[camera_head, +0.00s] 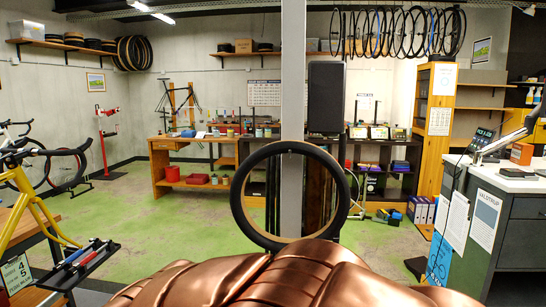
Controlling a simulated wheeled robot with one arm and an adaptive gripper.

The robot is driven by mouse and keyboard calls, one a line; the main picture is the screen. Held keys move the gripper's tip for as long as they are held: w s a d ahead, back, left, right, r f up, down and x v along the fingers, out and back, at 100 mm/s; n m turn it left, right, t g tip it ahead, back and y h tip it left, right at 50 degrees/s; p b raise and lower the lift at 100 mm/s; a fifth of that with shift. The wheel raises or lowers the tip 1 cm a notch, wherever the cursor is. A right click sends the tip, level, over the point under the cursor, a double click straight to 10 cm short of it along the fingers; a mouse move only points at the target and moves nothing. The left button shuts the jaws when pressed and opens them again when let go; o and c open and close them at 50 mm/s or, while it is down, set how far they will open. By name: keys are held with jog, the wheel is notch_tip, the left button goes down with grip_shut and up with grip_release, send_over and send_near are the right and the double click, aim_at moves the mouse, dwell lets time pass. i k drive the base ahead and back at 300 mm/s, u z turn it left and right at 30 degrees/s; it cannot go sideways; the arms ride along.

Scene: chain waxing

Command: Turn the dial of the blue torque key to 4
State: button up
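I cannot make out the blue torque key or its dial for certain. A small blue tool (78,256) lies on a black tray (52,281) by the yellow bike at the lower left, with a red item beside it. It is too small to tell whether it is the torque key, and no dial number can be read. My gripper is not in view. A copper-coloured surface fills the bottom middle of the picture and seems to be part of my own body.
A black tyre (238,205) stands upright before the grey pillar (292,70), straight ahead. The yellow bike (35,205) is at left, a grey counter (505,185) at right. A wooden workbench (158,150) stands at the back. Green floor (150,225) is open at centre-left.

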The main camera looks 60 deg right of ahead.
aim_at(57, 268)
jog(key=z, duration=0.45)
jog(key=i, duration=1.45)
jog(key=u, duration=1.3)
jog(key=i, duration=0.45)
jog(key=u, duration=0.4)
